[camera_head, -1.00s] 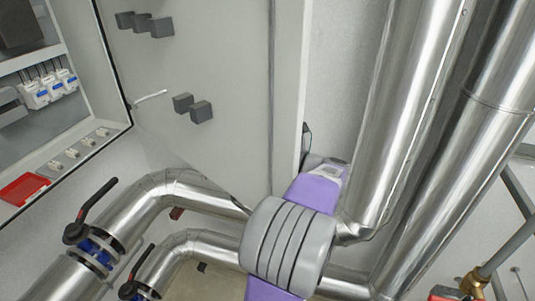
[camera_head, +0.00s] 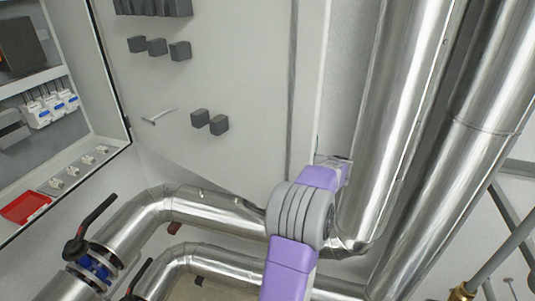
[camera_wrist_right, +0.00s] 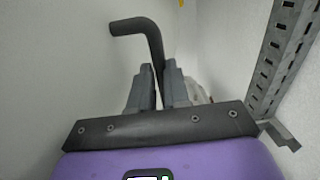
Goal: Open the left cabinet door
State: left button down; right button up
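The left cabinet's door (camera_head: 240,120) stands open in the head view, its inner face towards me with several dark grey blocks on it. The open cabinet (camera_head: 97,135) is at the left. My purple and grey right arm reaches up behind the door's free edge; its gripper is hidden there in the head view. In the right wrist view, a dark bent handle (camera_wrist_right: 150,32) runs down between the two fingers of my right gripper (camera_wrist_right: 160,85). The fingers are close together on its bar. My left gripper is not in view.
Large silver pipes (camera_head: 400,120) stand just right of the arm. Lower insulated pipes (camera_head: 150,218) with a black-handled valve (camera_head: 85,235) run below the door. A perforated metal rail (camera_wrist_right: 285,60) stands at the right in the right wrist view.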

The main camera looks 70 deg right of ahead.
jog(key=o, duration=0.4)
jog(key=s, duration=0.3)
jog(key=s+b, duration=0.1)
jog(key=s, duration=0.3)
jog(key=shift+s+a, duration=0.2)
jog(key=shift+s, duration=0.1)
